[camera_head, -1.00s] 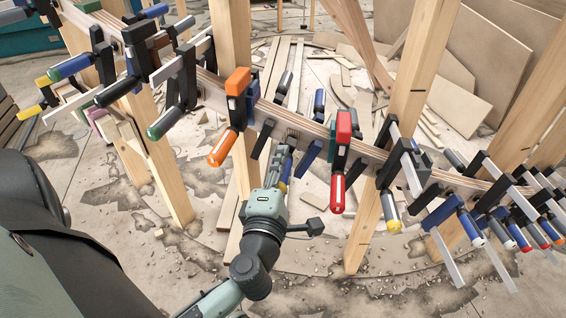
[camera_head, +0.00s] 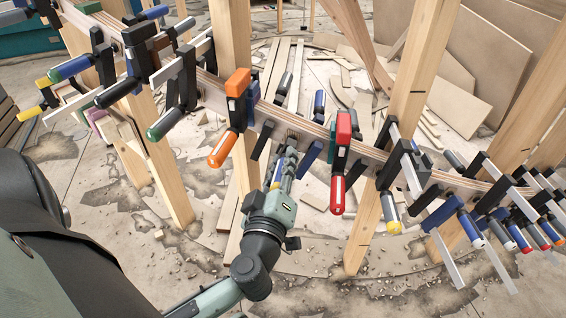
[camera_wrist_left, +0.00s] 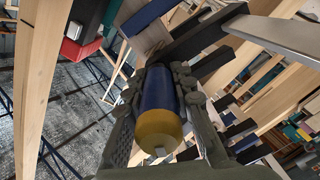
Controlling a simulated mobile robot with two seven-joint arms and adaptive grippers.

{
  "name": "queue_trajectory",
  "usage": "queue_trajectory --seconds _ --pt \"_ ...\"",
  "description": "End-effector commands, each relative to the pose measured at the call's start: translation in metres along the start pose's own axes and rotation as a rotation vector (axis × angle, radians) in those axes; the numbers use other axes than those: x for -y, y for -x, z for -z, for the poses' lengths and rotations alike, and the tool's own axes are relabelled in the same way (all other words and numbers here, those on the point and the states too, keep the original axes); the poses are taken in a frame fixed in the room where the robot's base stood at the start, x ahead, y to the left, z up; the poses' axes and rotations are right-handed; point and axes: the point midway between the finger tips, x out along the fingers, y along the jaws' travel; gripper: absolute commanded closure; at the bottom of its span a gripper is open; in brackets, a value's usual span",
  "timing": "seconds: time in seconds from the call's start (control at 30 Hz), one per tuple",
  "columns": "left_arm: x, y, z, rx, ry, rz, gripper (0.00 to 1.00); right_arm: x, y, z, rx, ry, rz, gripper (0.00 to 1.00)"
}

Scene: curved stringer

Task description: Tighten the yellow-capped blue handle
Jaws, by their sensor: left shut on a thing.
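The blue handle with a yellow cap (camera_wrist_left: 160,100) fills the middle of the left wrist view, its yellow end towards the camera. The fingers of my left gripper (camera_wrist_left: 158,112) lie on both sides of it and are shut on it. In the head view my left gripper (camera_head: 284,165) reaches up to the clamp from below, and only a little of the blue and yellow handle (camera_head: 276,177) shows beside the fingers. My right gripper is in neither view.
The curved wooden stringer (camera_head: 310,133) crosses the view, lined with several clamps. An orange-handled clamp (camera_head: 222,148) hangs left of my left gripper and a red-handled clamp (camera_head: 338,190) right of it. Boards and debris cover the floor.

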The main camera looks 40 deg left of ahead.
Motion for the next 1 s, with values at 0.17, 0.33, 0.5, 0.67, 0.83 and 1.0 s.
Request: queue_trajectory --seconds 0.17,0.33,0.5,0.67,0.83,1.0 --pt "-0.0006 0.0002 -0.0005 0.001 -0.169 0.000 1.00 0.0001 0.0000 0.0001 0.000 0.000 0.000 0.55" --pt "-0.0012 0.0000 -0.0005 0.000 -0.325 0.000 1.00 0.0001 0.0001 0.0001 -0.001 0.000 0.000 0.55" --pt "-0.0018 0.0000 -0.0006 0.000 -0.461 -0.001 1.00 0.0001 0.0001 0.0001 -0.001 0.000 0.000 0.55" --pt "-0.0019 0.0002 -0.0009 0.000 -0.561 0.000 1.00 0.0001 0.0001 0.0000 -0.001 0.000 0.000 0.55" --pt "-0.0020 0.0002 -0.0010 0.001 -0.634 0.000 1.00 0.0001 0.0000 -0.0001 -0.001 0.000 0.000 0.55" --pt "-0.0021 0.0001 -0.0011 0.001 -0.674 0.000 1.00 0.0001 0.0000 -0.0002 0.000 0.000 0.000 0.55"
